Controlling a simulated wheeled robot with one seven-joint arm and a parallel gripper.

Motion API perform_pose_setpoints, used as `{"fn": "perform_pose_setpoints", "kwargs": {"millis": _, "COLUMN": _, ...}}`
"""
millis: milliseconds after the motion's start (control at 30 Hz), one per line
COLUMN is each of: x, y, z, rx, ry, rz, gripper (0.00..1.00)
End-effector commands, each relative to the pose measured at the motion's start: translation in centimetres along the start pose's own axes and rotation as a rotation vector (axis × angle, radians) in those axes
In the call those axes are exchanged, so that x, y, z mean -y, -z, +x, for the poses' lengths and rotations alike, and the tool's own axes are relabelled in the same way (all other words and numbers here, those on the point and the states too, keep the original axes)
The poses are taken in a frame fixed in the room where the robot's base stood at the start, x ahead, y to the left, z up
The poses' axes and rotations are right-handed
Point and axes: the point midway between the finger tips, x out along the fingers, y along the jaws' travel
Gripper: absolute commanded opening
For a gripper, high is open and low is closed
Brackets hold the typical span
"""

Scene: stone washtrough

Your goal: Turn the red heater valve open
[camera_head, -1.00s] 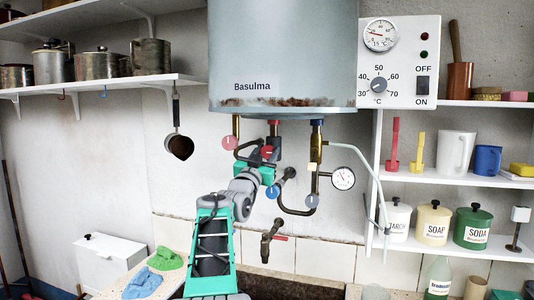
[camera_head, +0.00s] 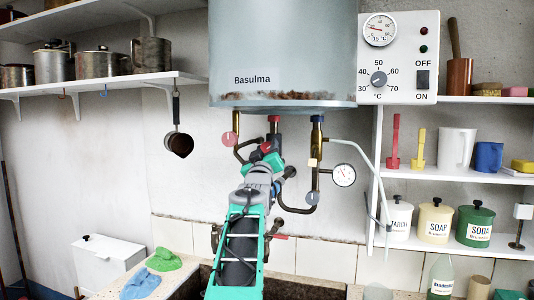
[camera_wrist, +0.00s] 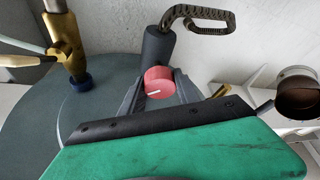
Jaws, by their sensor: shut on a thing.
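The red heater valve is a round red knob (camera_wrist: 157,78) with a white line on its face, in the wrist view. It sits at the end of a dark pipe under the boiler (camera_head: 280,60). In the head view only a small part of the red valve (camera_head: 266,147) shows beyond my gripper (camera_head: 262,158). In the wrist view my gripper (camera_wrist: 157,90) has a dark finger on each side of the knob and is shut on it. The white line lies nearly level in that view.
A pink-red round handle (camera_head: 228,139) hangs on the pipe to the left. A pressure gauge (camera_head: 344,175) and a grey-blue knob (camera_head: 312,198) are to the right. A hanging pot (camera_head: 179,144) is on the left. A tap with a red lever (camera_head: 279,236) is below, partly behind my arm.

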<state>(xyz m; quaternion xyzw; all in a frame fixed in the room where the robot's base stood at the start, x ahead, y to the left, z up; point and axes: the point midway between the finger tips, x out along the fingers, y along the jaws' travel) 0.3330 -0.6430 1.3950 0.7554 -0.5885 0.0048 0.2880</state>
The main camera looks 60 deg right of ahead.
Motion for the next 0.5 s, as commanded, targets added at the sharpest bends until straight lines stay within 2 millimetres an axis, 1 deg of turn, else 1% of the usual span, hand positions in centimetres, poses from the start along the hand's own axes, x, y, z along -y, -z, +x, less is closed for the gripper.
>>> {"fn": "perform_pose_setpoints", "kwargs": {"millis": 500, "x": -0.23, "y": -0.02, "z": 0.03, "rx": 0.002, "ry": 0.186, "rz": -0.453, "gripper": 0.0}}
